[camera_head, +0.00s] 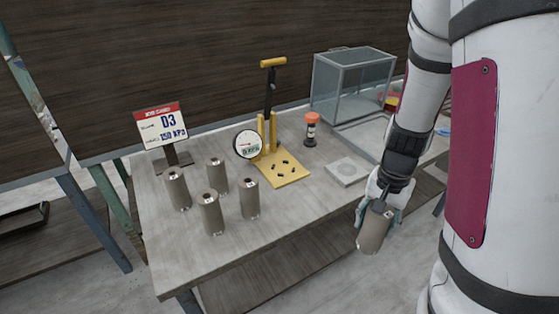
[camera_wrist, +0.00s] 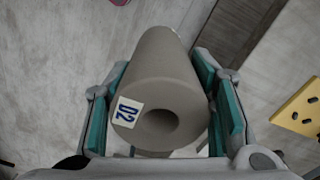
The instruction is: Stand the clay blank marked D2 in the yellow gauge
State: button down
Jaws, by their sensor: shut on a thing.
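The clay blank marked D2 (camera_wrist: 165,75) is a grey-brown cylinder with a hole in its end and a white D2 label. My gripper (camera_wrist: 165,105) is shut on it, with a teal pad on each side. In the head view the held blank (camera_head: 374,230) hangs slightly tilted off the table's front right edge. The yellow gauge (camera_head: 283,171) stands at the table's middle, with a flat base with several dark pegs or holes, a post, a black and yellow handle and a round dial. No blank stands on its base. Its base corner shows in the wrist view (camera_wrist: 300,112).
Several similar blanks (camera_head: 212,214) stand on the table (camera_head: 285,225) left of the gauge. A sign reading D3, 150 kPa (camera_head: 165,125) stands behind them. A grey square plate (camera_head: 348,171), an orange-topped timer-like object (camera_head: 311,130) and a glass box (camera_head: 350,85) are to the right.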

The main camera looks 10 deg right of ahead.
aim_at(283, 169)
jog(key=i, duration=1)
